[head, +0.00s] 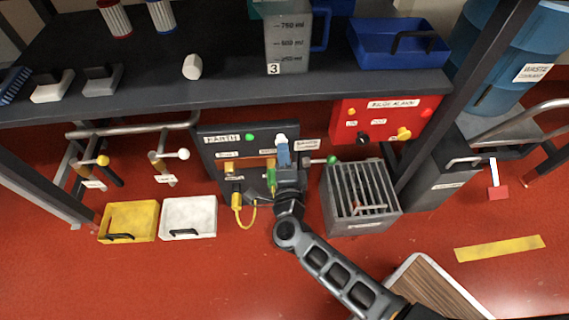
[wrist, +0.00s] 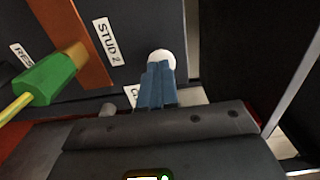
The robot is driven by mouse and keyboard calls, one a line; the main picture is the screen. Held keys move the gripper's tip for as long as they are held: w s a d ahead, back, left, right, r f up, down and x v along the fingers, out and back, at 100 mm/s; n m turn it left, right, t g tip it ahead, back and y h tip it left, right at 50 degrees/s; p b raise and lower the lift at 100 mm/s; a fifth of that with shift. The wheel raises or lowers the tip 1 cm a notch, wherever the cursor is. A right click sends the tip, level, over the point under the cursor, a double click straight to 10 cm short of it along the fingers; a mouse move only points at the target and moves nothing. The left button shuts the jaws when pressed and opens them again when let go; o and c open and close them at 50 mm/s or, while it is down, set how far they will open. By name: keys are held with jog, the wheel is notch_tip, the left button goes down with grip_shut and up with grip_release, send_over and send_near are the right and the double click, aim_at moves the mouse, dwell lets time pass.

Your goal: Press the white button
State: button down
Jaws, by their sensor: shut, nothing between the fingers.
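The white button (head: 281,138) is a small round knob on the dark earth panel (head: 208,150) under the bench. In the wrist view the white button (wrist: 161,56) shows just beyond my fingertips, its lower part hidden by them. My gripper (head: 283,148) is shut and empty, its blue fingers together and pointing at the button. The fingers also show in the wrist view (wrist: 157,75). They overlap the button's edge in both views; I cannot tell whether they touch it.
A green plug (wrist: 50,78) on a yellow cable is left of my fingers, by an orange-brown bar (wrist: 88,55) near the "STUD 2" label. A red alarm panel (head: 385,130) and a grey slatted crate (head: 361,215) are to the right. Yellow (head: 129,208) and white (head: 188,204) bins stand left.

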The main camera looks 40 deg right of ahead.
dwell(0.3)
jog(key=shift+x, duration=1)
